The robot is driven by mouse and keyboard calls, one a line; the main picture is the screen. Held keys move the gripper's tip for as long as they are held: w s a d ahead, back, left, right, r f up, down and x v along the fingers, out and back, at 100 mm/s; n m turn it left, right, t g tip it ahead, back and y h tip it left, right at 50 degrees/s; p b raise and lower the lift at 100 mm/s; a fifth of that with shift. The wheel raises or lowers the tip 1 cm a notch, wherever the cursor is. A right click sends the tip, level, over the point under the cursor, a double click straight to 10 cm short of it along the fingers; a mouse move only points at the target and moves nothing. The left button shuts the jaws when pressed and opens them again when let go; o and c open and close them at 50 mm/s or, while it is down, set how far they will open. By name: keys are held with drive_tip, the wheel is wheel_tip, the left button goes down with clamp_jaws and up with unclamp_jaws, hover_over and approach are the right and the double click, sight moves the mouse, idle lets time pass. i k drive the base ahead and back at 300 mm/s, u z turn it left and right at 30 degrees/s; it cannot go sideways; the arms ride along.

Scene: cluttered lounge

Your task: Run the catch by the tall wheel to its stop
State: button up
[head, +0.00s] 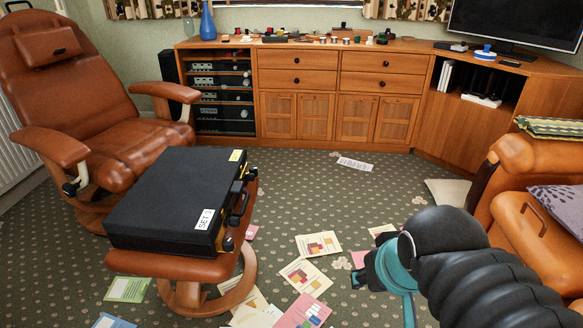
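A black hard case (170,195) lies flat and shut on the brown leather footstool (165,265), with a "SET 3" label on its near corner and a small yellow label at the far corner. Its handle (240,207) is on the right side.
Papers and cards (305,275) lie on the patterned carpet between footstool and gripper. A leather recliner (100,130) stands behind the case at left. An orange armchair (540,220) with a cushion is at right. A long wooden cabinet (300,80) lines the back; carpet before it is mostly clear.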

sight(250, 177)
drive_tip(key=u, duration=0.05)
drive_tip(key=i, duration=1.1)
drive_tip(key=u, duration=0.65)
